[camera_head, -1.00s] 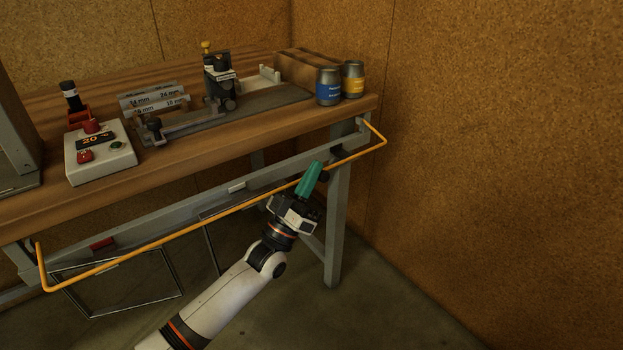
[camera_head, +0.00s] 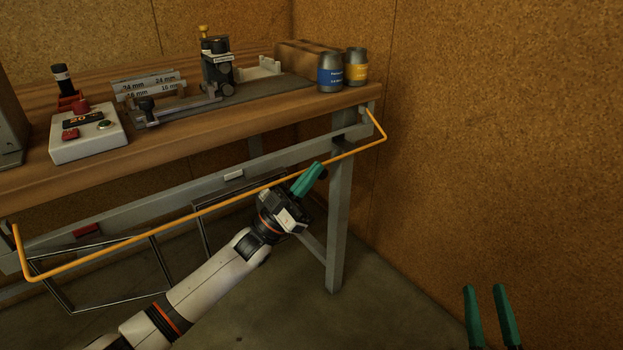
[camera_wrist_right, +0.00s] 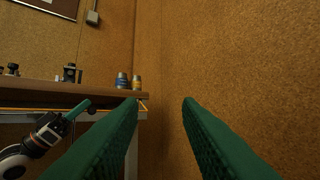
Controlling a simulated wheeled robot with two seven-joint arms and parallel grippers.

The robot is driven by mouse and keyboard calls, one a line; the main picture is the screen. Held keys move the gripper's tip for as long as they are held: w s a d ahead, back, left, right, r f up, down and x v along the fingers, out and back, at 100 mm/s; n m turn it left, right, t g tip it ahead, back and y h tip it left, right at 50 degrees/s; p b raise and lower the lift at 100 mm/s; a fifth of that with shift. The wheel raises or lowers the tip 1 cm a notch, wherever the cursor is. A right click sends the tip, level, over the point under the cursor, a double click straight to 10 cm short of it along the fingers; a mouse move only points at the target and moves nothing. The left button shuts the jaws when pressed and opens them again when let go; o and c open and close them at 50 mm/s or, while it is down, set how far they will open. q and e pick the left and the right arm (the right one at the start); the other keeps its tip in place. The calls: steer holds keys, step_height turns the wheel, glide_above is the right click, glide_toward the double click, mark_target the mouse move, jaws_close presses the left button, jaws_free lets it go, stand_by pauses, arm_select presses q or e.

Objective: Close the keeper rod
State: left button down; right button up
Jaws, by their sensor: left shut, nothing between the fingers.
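The keeper rod (camera_head: 130,242) is a long orange bar with bent ends, running along the front of the workbench below its top. It also shows as a thin orange line in the right wrist view (camera_wrist_right: 20,110). My left gripper (camera_head: 317,169), with green fingers, is shut and empty. Its fingertips overlap the right part of the rod in the head view; I cannot tell whether they touch it. It also shows in the right wrist view (camera_wrist_right: 87,103). My right gripper (camera_head: 484,288) is open and empty, well right of the bench, its fingers apart (camera_wrist_right: 162,101).
The wooden workbench (camera_head: 200,133) carries a white control box (camera_head: 88,146), a clamp device (camera_head: 217,70), and a blue-labelled can (camera_head: 331,74) and yellow-labelled can (camera_head: 357,67). Metal frames (camera_head: 110,290) stand beneath. A cork wall (camera_head: 500,150) closes the right side.

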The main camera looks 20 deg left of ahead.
arm_select(q)
steer(key=shift+a+f+m+g+h+b, duration=0.1)
steer(key=shift+f+m+g+h+b, duration=0.3)
steer(key=shift+m+g, duration=0.3)
arm_select(e)
steer(key=shift+s+r+t+y, duration=0.15)
steer(key=shift+s+r+t, duration=0.35)
steer(key=shift+r+t, duration=0.3)
steer(key=shift+s+r+t+y, duration=0.15)
steer(key=shift+s+r+t, duration=0.35)
steer(key=shift+r+t, duration=0.25)
arm_select(q)
steer(key=shift+r, duration=0.1)
